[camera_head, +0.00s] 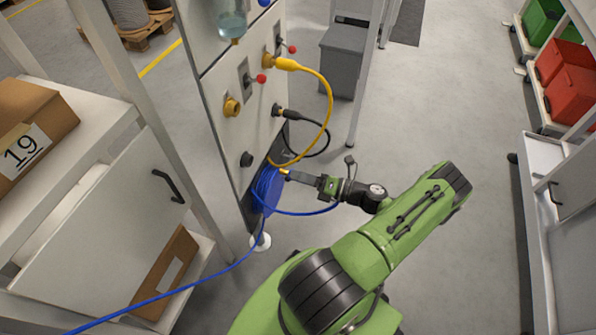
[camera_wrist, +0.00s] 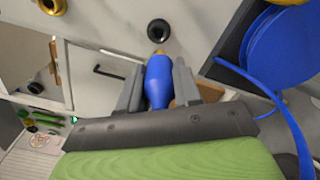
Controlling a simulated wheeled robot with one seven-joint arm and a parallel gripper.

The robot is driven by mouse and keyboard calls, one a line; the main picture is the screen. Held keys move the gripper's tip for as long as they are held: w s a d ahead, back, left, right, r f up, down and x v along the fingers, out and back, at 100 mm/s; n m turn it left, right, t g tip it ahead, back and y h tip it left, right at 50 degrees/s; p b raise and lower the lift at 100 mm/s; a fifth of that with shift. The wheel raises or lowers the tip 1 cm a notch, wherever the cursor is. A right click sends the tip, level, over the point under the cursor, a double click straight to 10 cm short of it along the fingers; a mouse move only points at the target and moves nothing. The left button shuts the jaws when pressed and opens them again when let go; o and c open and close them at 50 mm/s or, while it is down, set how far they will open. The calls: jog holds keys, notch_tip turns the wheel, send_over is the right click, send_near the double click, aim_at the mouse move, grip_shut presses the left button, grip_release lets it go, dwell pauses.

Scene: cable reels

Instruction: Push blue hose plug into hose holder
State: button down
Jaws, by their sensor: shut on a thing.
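The blue hose plug (camera_wrist: 158,80) has a blue body and a brass-coloured tip. In the wrist view it sits between the two fingers of my gripper (camera_wrist: 158,85), which are shut on it. The tip points at the round black hose holder (camera_wrist: 158,30) on the light panel, with what looks like a small gap between them. In the head view the black holder (camera_head: 246,159) is low on the panel, left of my gripper (camera_head: 290,176). The plug is mostly hidden there; only a small yellowish tip shows.
A blue hose reel (camera_head: 265,190) hangs at the panel's lower edge close to my gripper, and its hose loops under my arm. A yellow hose (camera_head: 330,100) and a black hose arc out from the panel above. The floor (camera_head: 450,120) to the right is clear.

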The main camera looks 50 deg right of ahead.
jog(key=shift+w+a+r+p, duration=0.2)
jog(key=shift+w+p, duration=0.1)
jog(key=shift+w, duration=0.2)
jog(key=x, duration=0.6)
jog(key=shift+w+p, duration=0.2)
jog(key=shift+p, duration=0.25)
jog(key=shift+b+x, duration=0.3)
jog(key=shift+x, duration=1.4)
dwell(0.9)
jog(key=shift+f, duration=0.1)
jog(key=c, duration=0.7)
grip_release()
jog(key=shift+s, duration=0.1)
